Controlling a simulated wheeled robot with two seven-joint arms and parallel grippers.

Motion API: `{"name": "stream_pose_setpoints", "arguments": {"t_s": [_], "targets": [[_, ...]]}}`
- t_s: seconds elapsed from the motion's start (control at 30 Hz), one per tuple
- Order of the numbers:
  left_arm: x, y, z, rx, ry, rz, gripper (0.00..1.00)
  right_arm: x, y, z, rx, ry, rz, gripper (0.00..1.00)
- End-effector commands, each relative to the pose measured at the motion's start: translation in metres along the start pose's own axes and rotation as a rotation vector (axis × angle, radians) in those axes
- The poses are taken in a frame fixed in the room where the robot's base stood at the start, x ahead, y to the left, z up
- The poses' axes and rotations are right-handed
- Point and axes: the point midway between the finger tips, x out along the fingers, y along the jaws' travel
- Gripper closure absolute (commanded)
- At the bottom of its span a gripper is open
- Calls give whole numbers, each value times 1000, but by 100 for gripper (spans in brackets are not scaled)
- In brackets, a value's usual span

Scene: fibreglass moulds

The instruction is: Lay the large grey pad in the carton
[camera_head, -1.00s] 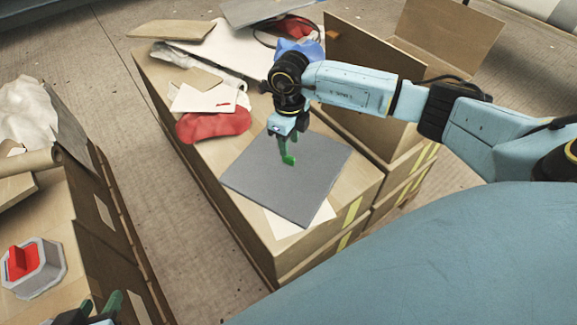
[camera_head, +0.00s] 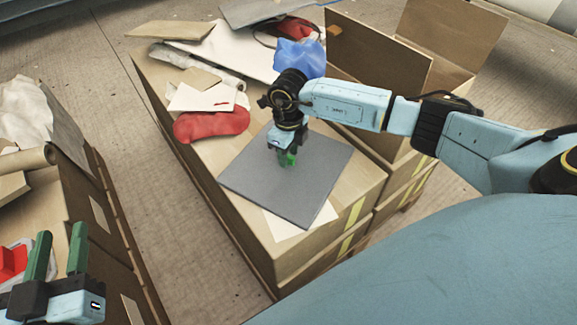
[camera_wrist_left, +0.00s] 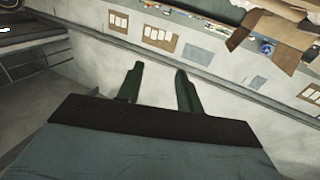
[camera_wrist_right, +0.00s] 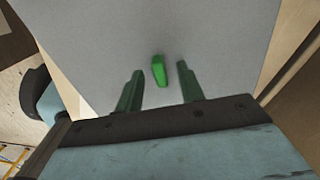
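The large grey pad (camera_head: 310,190) lies flat on the box stack in the middle of the head view. A bright green tab (camera_wrist_right: 159,71) stands up from its surface. My right gripper (camera_head: 286,158) points down over the pad at the tab. In the right wrist view its fingers (camera_wrist_right: 159,86) are apart, with the tab between and just beyond them, not clamped. An open carton (camera_head: 380,55) with raised flaps stands behind, at the upper right; its inside is mostly hidden. My left gripper (camera_head: 60,252) is open and empty at the lower left.
A red cloth piece (camera_head: 211,125), white sheets (camera_head: 202,97) and a blue crumpled item (camera_head: 300,58) lie behind the pad. A second box stack (camera_head: 70,205) stands at the left, with a red and grey object (camera_head: 13,262) partly behind my left gripper. Bare floor separates the stacks.

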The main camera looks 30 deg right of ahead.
Motion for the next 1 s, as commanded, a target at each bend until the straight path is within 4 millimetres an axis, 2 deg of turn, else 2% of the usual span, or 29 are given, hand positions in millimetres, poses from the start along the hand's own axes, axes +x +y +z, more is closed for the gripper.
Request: {"name": "stream_pose_setpoints", "arguments": {"t_s": [0.2,0.47,0.77,1.0], "targets": [[0,3,-17,-4,106,8,64,9,0,0,0,-1,1,62],[0,4,-19,-4,115,9,64,9,0,0,0,-1,0,62],[0,4,-18,-4,113,9,64,9,0,0,0,0,0,100],[0,4,-18,-4,112,9,64,9,0,0,0,-1,0,100]]}}
